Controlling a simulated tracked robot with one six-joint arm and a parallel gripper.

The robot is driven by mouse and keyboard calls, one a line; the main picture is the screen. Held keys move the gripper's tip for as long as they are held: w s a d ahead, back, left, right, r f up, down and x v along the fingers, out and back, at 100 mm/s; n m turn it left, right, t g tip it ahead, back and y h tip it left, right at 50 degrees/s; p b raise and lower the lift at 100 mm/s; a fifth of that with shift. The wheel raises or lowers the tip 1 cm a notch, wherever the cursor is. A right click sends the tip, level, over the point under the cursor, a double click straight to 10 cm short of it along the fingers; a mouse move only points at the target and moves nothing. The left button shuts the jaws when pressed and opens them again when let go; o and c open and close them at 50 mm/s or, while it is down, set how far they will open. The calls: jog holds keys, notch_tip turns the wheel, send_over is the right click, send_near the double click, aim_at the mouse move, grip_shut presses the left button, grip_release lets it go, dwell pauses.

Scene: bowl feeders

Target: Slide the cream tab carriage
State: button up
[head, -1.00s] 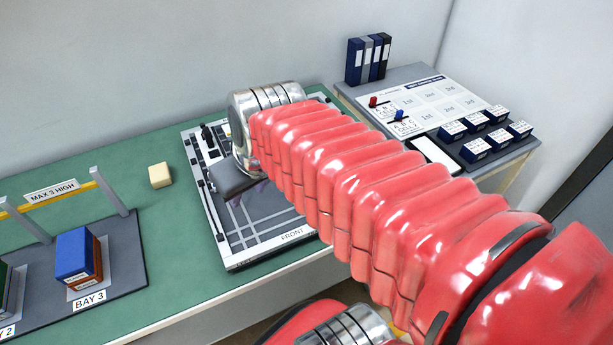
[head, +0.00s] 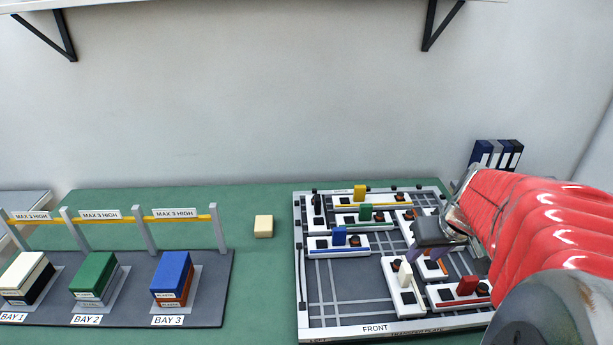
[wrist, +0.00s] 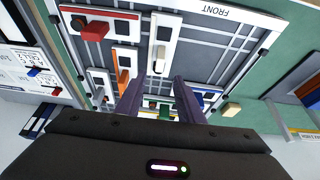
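The cream tab carriage (head: 411,307) is a white block with an upright cream tab (head: 405,273), near the front of the dark track plate (head: 345,296). It also shows in the wrist view (wrist: 173,22), just beyond my fingertips. My gripper (head: 418,256) hangs over the plate, just behind and above this carriage. In the wrist view its two purple fingers (wrist: 158,80) are apart with nothing held between them. I cannot tell whether a finger touches the tab.
Blue (head: 339,235), green (head: 366,212) and yellow (head: 360,193) tab carriages sit farther back. A loose cream block (head: 264,226) lies left of the plate. The plate's front left tracks are clear.

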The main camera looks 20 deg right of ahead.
aim_at(408, 269)
jog(key=shift+f, duration=0.1)
jog(key=x, duration=1.3)
jog(key=shift+w+f, duration=0.15)
jog(key=shift+f, duration=0.1)
jog(key=shift+c, duration=0.3)
grip_shut()
dwell(0.4)
